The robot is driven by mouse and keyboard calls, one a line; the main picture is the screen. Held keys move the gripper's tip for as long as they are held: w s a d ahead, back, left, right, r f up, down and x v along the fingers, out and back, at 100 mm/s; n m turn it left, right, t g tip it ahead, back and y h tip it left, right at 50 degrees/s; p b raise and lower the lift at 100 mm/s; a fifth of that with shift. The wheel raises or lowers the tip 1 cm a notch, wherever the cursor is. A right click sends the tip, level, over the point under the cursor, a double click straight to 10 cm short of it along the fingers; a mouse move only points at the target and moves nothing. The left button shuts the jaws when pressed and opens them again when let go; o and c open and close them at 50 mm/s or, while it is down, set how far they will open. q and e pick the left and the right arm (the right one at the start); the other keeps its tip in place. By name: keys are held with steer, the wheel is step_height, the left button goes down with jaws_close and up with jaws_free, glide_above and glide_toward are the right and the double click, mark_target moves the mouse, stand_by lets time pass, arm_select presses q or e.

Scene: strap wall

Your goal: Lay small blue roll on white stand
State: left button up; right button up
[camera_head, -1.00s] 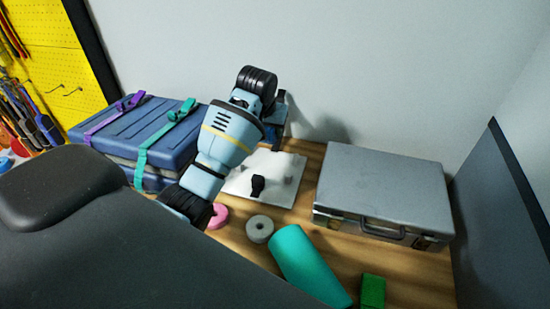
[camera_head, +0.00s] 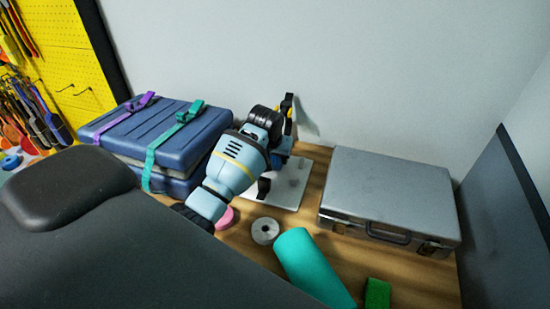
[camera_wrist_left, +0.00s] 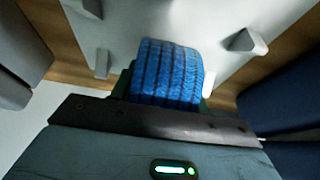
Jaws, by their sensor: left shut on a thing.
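The small blue roll (camera_wrist_left: 166,73) is ribbed and fills the middle of the left wrist view. My left gripper (camera_wrist_left: 158,118) is shut on it and holds it over the white stand (camera_wrist_left: 115,30). Small upright posts stick up from the stand on either side of the roll. In the head view the white stand (camera_head: 291,182) lies on the wooden table against the wall, partly covered by my left arm. I cannot tell whether the roll touches the stand. My right gripper is not in view.
A blue case (camera_head: 160,140) with purple and teal straps stands left of the stand. A grey metal case (camera_head: 388,195) stands to its right. In front lie a grey ring roll (camera_head: 265,231), a pink roll (camera_head: 225,218), a teal cylinder (camera_head: 312,268) and a green block (camera_head: 377,294).

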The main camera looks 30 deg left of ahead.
arm_select(q)
steer(key=shift+f, duration=0.35)
steer(key=shift+f, duration=0.15)
steer(key=o, duration=1.1)
steer(key=shift+c, duration=0.2)
steer(key=v, duration=1.2)
steer(key=shift+s, duration=0.15)
